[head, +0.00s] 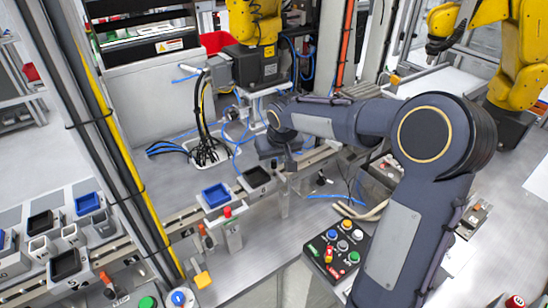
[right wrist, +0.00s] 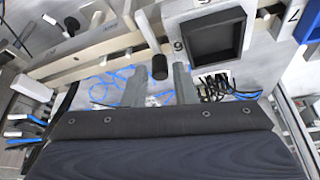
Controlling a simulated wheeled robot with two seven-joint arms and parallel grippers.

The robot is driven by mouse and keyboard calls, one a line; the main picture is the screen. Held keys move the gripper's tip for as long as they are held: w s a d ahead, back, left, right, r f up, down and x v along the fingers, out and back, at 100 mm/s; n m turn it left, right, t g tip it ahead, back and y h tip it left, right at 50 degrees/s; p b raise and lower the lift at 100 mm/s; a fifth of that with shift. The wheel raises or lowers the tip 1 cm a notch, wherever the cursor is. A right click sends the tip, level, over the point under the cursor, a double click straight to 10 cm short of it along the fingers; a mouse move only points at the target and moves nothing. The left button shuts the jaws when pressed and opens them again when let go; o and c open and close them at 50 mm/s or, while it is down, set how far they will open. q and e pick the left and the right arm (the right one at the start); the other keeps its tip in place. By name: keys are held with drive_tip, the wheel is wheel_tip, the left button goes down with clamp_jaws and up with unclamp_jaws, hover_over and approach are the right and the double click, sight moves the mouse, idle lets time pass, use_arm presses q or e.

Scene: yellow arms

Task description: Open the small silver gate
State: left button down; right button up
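The small silver gate appears in the right wrist view as a narrow silver bar (right wrist: 148,30) across the rail, with a black cylindrical knob (right wrist: 160,67) at its near end. My right gripper (right wrist: 158,75) is open, and its two grey fingers lie to either side of the knob, which shows between their tips. I cannot tell whether either finger touches it. In the head view my right gripper (head: 284,160) is over the rail, mostly seen from behind, and it and the wrist hide most of the gate. My left gripper is not in view.
A black bin (right wrist: 215,45) stands right of the knob on the rail (right wrist: 90,58); a blue bin (head: 215,195) stands farther along. Blue cables (head: 240,140) lie behind. A button panel (head: 340,245) is at the front, and a yellow robot arm (head: 255,22) stands behind.

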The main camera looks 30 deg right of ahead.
drive_tip(key=shift+f, duration=0.25)
drive_tip(key=shift+c, duration=0.2)
clamp_jaws()
